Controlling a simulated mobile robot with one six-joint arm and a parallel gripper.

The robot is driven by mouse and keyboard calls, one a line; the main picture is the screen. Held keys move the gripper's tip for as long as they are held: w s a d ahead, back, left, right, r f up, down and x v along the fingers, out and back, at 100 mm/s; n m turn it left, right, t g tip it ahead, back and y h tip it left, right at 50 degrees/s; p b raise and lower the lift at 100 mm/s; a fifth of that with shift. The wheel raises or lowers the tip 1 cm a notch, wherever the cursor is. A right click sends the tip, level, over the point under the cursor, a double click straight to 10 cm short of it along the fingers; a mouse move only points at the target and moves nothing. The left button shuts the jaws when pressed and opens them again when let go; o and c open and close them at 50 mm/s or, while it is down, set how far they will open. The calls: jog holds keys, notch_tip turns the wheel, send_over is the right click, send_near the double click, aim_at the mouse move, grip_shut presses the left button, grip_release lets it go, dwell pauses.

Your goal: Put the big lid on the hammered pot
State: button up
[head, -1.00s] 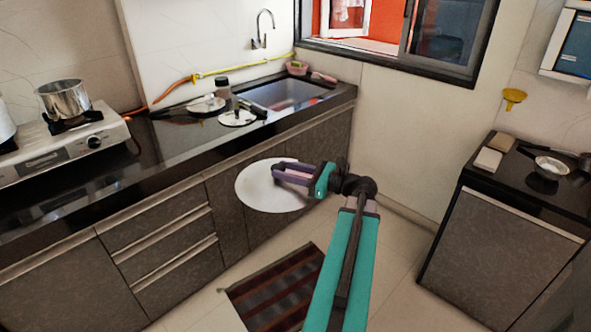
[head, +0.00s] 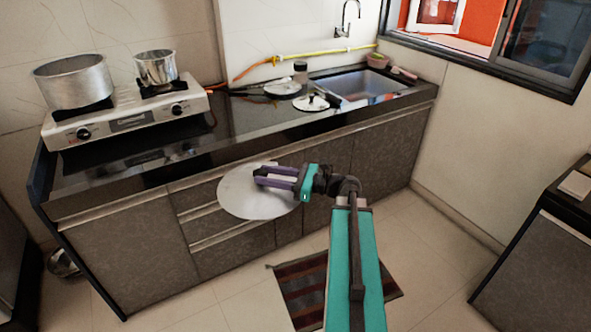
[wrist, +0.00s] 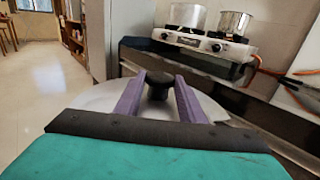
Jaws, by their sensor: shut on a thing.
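My gripper (head: 260,176) is shut on the dark knob (wrist: 159,84) of a large, round, pale grey lid (head: 243,203). The lid is held in the air in front of the counter's drawers, below the counter top. In the wrist view the lid's surface (wrist: 98,99) shows on both sides of the purple fingers. A wide metal pot (head: 75,84), apparently the hammered one, stands on the left burner of the stove, far left of my gripper. It also shows in the wrist view (wrist: 185,17). I cannot make out hammer marks at this size.
A smaller metal pot (head: 155,68) stands on the right burner of the white stove (head: 128,118). The black counter (head: 215,138) has a free stretch right of the stove. A striped mat (head: 305,290) lies on the floor.

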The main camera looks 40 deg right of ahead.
jog(key=w+a+f+n+g+y, duration=0.1)
jog(key=w+a+f, duration=0.1)
jog(key=a, duration=0.9)
jog(key=w+a+f+n+g+y, duration=0.1)
jog(key=w+a+n+g+y, duration=0.1)
jog(key=a, duration=1)
jog(key=shift+w+a+f, duration=0.3)
jog(key=shift+w+f, duration=0.05)
jog(key=shift+w, duration=0.05)
